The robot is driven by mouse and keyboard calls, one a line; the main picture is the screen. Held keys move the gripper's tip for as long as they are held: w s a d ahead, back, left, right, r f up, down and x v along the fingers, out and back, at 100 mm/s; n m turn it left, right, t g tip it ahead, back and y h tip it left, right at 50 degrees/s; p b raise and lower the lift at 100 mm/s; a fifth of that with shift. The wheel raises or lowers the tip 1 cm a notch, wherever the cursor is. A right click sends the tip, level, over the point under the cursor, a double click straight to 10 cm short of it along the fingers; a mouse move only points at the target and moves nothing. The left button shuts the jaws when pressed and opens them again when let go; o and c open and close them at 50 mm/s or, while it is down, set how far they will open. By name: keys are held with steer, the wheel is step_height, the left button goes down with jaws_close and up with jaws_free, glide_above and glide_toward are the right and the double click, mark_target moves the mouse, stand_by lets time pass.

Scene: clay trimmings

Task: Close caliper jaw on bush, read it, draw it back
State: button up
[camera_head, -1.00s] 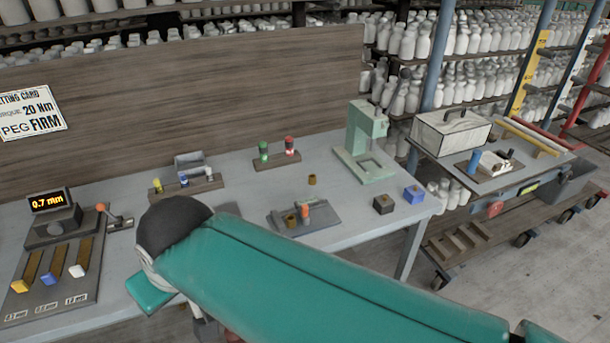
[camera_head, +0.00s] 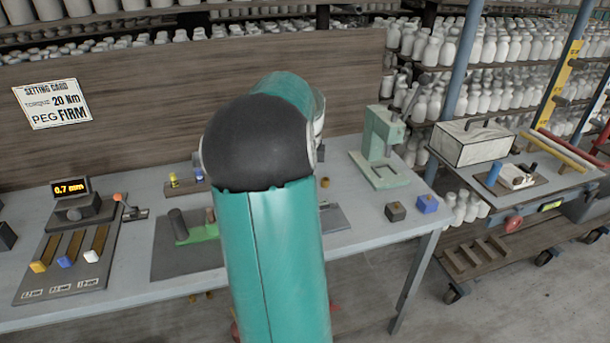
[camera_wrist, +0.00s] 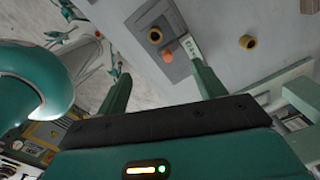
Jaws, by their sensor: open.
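In the head view my arm hides the gripper and most of the caliper board (camera_head: 336,218).
A display (camera_head: 70,187) reads 0.7 mm. A green fixture (camera_head: 203,233) stands left of my arm. A pale green press (camera_head: 380,150), a dark block (camera_head: 396,211) and a blue block (camera_head: 427,204) stand right. The bench front right (camera_head: 370,232) is clear.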

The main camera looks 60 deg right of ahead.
steer(key=shift+m, duration=0.7)
steer(key=shift+s+d+f, duration=0.3)
steer(key=shift+f, duration=1.55)
steer(key=shift+s+d+f, duration=0.3)
steer(key=shift+d+f, duration=0.05)
steer(key=shift+f, duration=1.55)
steer(key=shift+s+d+f, duration=0.3)
steer(key=shift+f, duration=1.55)
steer(key=c, duration=1.4)
